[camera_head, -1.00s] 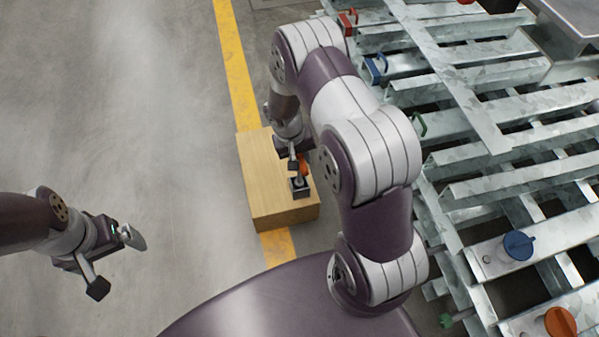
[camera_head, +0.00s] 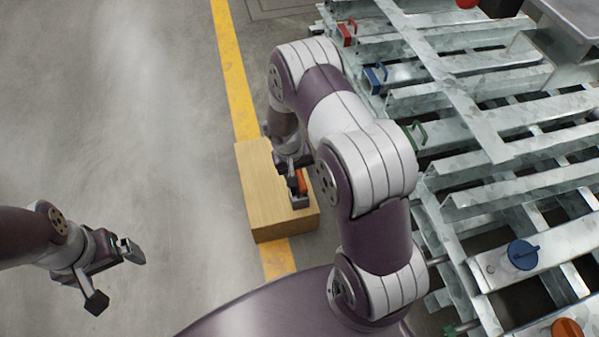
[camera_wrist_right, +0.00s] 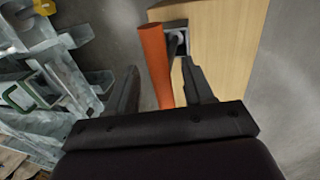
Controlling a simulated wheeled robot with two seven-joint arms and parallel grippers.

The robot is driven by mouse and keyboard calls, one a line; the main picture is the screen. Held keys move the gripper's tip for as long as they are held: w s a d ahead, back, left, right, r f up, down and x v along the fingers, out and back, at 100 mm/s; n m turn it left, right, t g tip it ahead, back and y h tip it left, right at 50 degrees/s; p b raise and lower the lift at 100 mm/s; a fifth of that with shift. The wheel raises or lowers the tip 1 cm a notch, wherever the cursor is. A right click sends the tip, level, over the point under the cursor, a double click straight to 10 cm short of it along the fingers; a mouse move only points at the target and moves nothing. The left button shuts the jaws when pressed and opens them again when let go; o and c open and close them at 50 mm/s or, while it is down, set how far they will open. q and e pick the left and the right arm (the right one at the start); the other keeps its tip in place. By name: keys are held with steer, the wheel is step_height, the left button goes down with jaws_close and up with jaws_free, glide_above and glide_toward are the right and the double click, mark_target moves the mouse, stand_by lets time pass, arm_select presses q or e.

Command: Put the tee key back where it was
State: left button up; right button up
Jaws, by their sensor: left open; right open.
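The tee key, with an orange bar (camera_head: 302,182), is at a small dark grey holder (camera_head: 300,201) on top of a wooden box (camera_head: 262,200). In the right wrist view the orange bar (camera_wrist_right: 155,65) lies between the fingers of my right gripper (camera_wrist_right: 160,88), beside the holder opening (camera_wrist_right: 178,42); the key's lower part is hidden. My right gripper (camera_head: 293,172) is open, with a gap to the right finger; contact with the left one is unclear. My left gripper (camera_head: 114,276) is open and empty over the floor, far left of the box.
A galvanised steel frame (camera_head: 480,185) fills the right side, with red (camera_head: 347,33), blue (camera_head: 375,78) and green (camera_head: 416,134) handles along its edge. A blue knob (camera_head: 523,255) and an orange knob (camera_head: 567,329) sit on it. The floor left of the yellow line (camera_head: 232,80) is clear.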

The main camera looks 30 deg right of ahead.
step_height(320, 180, up, 11)
steer(key=a+p, duration=0.2)
steer(key=p, duration=0.4)
steer(key=s+a+r+n+t+y, duration=0.1)
steer(key=s+a+r+n, duration=0.15)
steer(key=s+r, duration=0.45)
steer(key=s+a+r+n+t+y, duration=0.1)
steer(key=s+a+r, duration=0.2)
steer(key=s+r, duration=0.45)
step_height(320, 180, up, 42)
steer(key=w+p, duration=0.1)
steer(key=p, duration=3.9)
steer(key=shift+w+a+r+p, duration=0.15)
steer(key=shift+w+r+p, duration=0.1)
steer(key=shift+w+p, duration=0.1)
steer(key=shift+m, duration=0.25)
